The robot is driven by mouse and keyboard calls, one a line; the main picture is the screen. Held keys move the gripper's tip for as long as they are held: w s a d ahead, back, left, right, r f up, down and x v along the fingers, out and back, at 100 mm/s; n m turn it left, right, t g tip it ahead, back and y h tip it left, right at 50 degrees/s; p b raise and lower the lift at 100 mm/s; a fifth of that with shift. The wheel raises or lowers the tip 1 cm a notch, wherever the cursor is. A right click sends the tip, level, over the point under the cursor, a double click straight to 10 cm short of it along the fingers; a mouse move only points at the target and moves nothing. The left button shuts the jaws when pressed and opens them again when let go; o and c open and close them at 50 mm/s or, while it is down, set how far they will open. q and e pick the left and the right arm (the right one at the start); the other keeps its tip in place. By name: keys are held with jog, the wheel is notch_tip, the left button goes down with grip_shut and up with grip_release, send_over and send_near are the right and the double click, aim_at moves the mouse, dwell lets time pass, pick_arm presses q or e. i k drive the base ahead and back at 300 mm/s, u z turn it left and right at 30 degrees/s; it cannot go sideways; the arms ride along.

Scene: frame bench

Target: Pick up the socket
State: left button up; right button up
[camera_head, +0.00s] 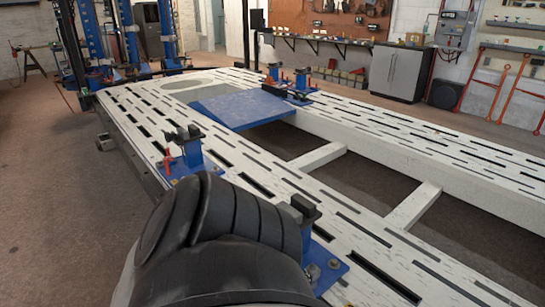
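I cannot make out a socket in the head view. Neither of my grippers shows. A large black ribbed part with a white section, which looks like a link of my own arm, fills the bottom middle and hides part of the frame bench (385,232). The bench is long and white with rows of dark slots.
Blue clamp stands (192,152) are fixed along the bench, one partly behind the black part. A blue plate (243,108) bridges the bench's far opening. Grey cabinets (401,72) and a tool wall stand behind. Open floor (50,190) lies left.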

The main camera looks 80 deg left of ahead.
aim_at(312, 271)
jog(key=u, duration=1.85)
jog(key=k, duration=0.65)
jog(key=z, duration=0.7)
jog(key=k, duration=0.35)
jog(key=u, duration=1.35)
jog(key=i, duration=1.55)
jog(key=u, duration=0.1)
